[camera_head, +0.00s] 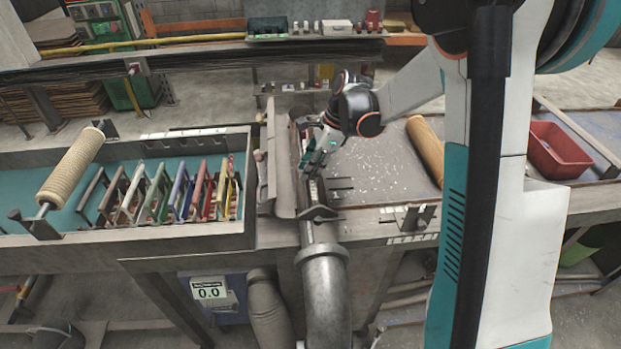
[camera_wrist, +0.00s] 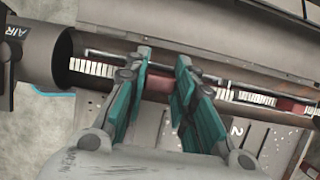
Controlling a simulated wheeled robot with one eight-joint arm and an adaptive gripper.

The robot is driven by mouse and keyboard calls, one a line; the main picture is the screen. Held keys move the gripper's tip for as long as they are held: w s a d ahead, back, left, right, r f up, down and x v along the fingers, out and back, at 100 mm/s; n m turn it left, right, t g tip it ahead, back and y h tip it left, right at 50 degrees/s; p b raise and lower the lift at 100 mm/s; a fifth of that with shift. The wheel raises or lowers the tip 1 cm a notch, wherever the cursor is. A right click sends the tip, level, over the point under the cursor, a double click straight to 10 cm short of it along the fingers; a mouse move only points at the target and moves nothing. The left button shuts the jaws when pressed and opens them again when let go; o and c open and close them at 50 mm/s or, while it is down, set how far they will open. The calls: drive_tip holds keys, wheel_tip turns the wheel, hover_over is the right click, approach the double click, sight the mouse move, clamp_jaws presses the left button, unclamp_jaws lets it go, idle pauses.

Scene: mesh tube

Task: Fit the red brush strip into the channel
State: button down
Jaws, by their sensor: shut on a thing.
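My gripper (camera_head: 311,168) reaches down over the long grey channel assembly (camera_head: 321,236) at the table's middle. In the wrist view its two teal fingers (camera_wrist: 163,86) are shut on a red piece (camera_wrist: 158,83), which looks like the red brush strip. The fingers hide much of it. The piece lies along the slot of the channel, which shows white blocks (camera_wrist: 92,68) toward the dark tube mouth. Another red part (camera_wrist: 290,105) shows in line to the right; I cannot tell if it is the same strip. I cannot tell how deep the strip sits.
A rack of coloured dividers (camera_head: 182,194) stands in the left tray, beside a beige roller brush (camera_head: 72,168). An orange-tan roll (camera_head: 425,148) and a red bin (camera_head: 558,150) are on the right. A grey upright panel (camera_head: 281,160) borders the channel. The speckled tabletop (camera_head: 375,165) is mostly clear.

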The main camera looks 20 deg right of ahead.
drive_tip(key=shift+f+b, duration=0.35)
drive_tip(key=shift+f, duration=1.55)
drive_tip(key=shift+f, duration=0.1)
drive_tip(key=shift+f, duration=0.15)
drive_tip(key=c, duration=1.3)
unclamp_jaws()
drive_tip(key=shift+c, duration=0.2)
drive_tip(key=p+v, duration=0.2)
drive_tip(key=v, duration=1)
drive_tip(key=shift+r, duration=0.3)
drive_tip(key=shift+s+a, duration=0.1)
drive_tip(key=shift+a, duration=0.05)
